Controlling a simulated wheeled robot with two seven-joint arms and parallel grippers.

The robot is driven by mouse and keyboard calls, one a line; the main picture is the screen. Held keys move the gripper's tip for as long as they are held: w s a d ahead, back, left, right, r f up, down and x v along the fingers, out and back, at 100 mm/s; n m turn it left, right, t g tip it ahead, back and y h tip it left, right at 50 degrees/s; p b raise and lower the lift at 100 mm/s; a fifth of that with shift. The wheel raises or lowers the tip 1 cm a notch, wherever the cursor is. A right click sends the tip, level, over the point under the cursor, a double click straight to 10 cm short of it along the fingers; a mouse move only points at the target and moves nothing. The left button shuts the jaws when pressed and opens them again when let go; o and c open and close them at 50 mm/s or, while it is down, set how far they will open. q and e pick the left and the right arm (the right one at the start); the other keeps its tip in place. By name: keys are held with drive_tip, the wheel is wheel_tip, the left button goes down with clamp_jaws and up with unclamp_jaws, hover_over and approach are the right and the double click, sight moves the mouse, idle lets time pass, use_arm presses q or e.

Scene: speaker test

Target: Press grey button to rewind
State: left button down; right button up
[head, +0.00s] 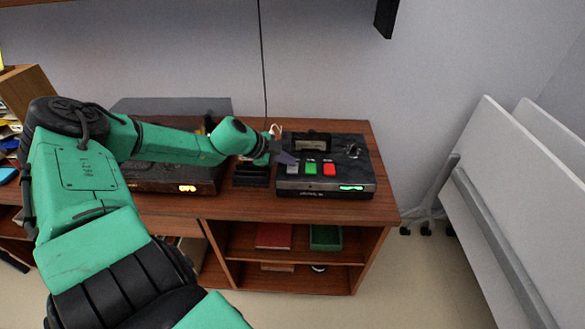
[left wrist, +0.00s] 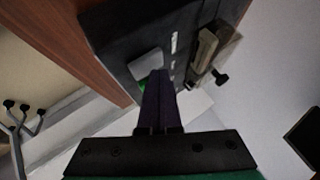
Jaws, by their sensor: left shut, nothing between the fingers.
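The tape player (head: 349,158) is a dark box on the wooden cabinet, with a grey, a green and a red button in a row and a lit green display on its front. The grey button (head: 292,170) is the leftmost; in the left wrist view (left wrist: 146,63) it is a light grey block right at my fingertips. My left gripper (head: 287,157) is shut and empty, its dark fingers just behind and above the grey button. In the left wrist view its tips (left wrist: 159,76) overlap the button's edge; I cannot tell whether they touch. The green button (head: 311,168) is mostly hidden in the wrist view.
The red button (head: 329,170) is to the right of the green one. Another brown device (head: 175,180) with an orange display stands left, partly behind my arm. The cabinet top (head: 240,207) has a free front strip. White folded panels (head: 500,190) stand at the right.

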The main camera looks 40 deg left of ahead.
sight(289, 168)
use_arm(q)
drive_tip(key=shift+f+b, duration=0.5)
idle(0.6)
drive_tip(key=shift+r+p, duration=0.95)
drive_tip(key=shift+p, duration=0.05)
wheel_tip(289, 168, up, 5)
drive_tip(key=p, duration=0.5)
drive_tip(key=shift+r, duration=0.1)
idle(0.5)
